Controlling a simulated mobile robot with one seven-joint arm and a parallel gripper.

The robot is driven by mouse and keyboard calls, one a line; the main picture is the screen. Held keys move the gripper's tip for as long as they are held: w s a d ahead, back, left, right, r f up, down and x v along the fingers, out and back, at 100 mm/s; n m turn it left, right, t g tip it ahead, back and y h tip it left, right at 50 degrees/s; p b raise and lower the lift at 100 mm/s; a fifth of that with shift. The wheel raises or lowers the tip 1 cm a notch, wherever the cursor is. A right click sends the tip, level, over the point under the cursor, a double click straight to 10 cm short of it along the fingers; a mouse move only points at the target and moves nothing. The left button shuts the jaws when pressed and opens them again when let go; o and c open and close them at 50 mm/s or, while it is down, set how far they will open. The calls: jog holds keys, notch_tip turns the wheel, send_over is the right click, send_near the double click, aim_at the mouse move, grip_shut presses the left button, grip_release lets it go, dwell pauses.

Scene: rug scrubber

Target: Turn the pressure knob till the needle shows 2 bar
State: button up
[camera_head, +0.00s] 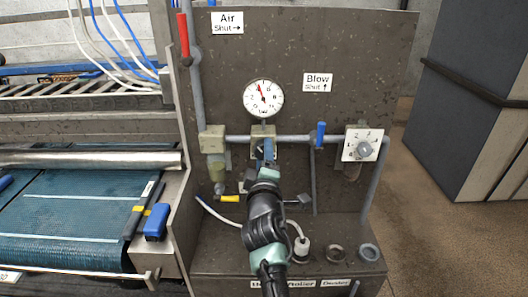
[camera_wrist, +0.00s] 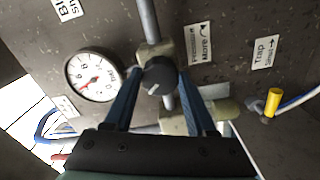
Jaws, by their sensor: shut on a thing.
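The round white pressure gauge (camera_head: 263,98) is mounted on the grey panel. Its red needle points up and slightly left; the numbers are too small to read surely. The gauge also shows tilted in the wrist view (camera_wrist: 93,76). The dark round pressure knob (camera_wrist: 158,71) sits on the pale regulator block (camera_head: 263,131), below the gauge. My gripper (camera_wrist: 159,84) has its blue fingers on either side of the knob and is shut on it. In the head view my gripper (camera_head: 265,152) hides the knob.
A "Pressure More" label (camera_wrist: 198,43) with an arrow is beside the knob. A blue valve lever (camera_head: 320,134) and a numbered dial (camera_head: 363,145) are to the right on the pipe. A red lever (camera_head: 183,34) is at upper left. A yellow-handled valve (camera_head: 229,198) is below.

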jog(key=shift+n+p, duration=1.35)
jog(key=shift+n, duration=2.15)
jog(key=o, duration=1.4)
jog(key=shift+c, duration=0.2)
jog(key=s+p, duration=0.5)
jog(key=s, duration=0.8)
